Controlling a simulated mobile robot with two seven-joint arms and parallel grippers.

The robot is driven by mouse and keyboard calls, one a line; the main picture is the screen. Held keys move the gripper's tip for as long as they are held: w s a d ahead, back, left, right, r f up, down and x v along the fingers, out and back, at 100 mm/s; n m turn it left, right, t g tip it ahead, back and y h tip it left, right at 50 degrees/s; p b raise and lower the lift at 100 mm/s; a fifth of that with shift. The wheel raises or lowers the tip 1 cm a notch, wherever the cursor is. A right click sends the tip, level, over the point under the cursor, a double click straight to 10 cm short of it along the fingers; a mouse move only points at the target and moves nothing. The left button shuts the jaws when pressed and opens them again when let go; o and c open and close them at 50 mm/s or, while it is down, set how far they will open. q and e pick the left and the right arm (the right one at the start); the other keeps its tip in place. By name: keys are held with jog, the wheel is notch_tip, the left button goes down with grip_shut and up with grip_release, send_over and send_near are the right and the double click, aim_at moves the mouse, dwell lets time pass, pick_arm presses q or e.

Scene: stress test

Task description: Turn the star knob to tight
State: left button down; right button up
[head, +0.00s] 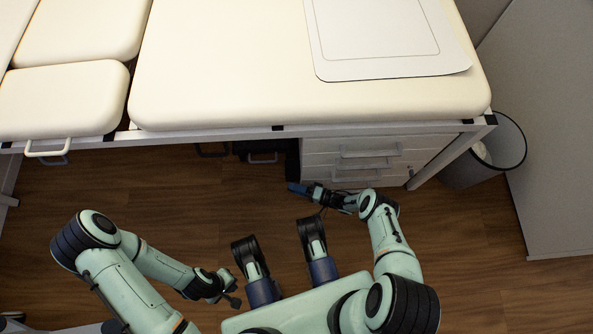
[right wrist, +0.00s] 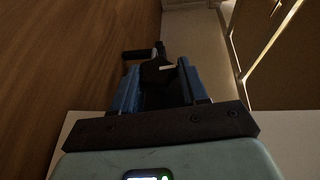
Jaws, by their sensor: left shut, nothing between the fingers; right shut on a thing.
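In the right wrist view, a dark knob-like thing with a small pale mark, which I take for the star knob (right wrist: 157,70), sits between the blue fingertips of my right gripper (right wrist: 155,82). The gripper is shut on it. Its lobes and any tight marking are too dark to make out. In the head view, my right gripper (head: 295,188) is low at the front edge of the couch, left of the drawer unit, and the knob cannot be made out there. My left gripper (head: 234,299) is shut and empty, above the floor and away from the couch.
The cream padded couch (head: 230,70) with a metal frame spans the back, with a pale mat (head: 375,68) on top. A white drawer unit (head: 350,157) stands under it. A waste bin (head: 500,150) and a grey panel (head: 550,120) are at the right. Wooden floor lies open in front.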

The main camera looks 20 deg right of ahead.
jog(key=shift+a, duration=0.1)
dwell(0.3)
jog(key=o, duration=1.1)
jog(key=shift+c, duration=0.2)
pick_arm(q)
jog(key=shift+w+d+r+t+p, duration=0.15)
jog(key=shift+w+r+p, duration=0.1)
jog(key=shift+w, duration=0.2)
jog(key=shift+w+a+r+t+p, duration=0.1)
jog(key=shift+w+t+p, duration=0.1)
jog(key=shift+w, duration=0.2)
pick_arm(e)
jog(key=v, duration=1.3)
jog(key=shift+s, duration=0.1)
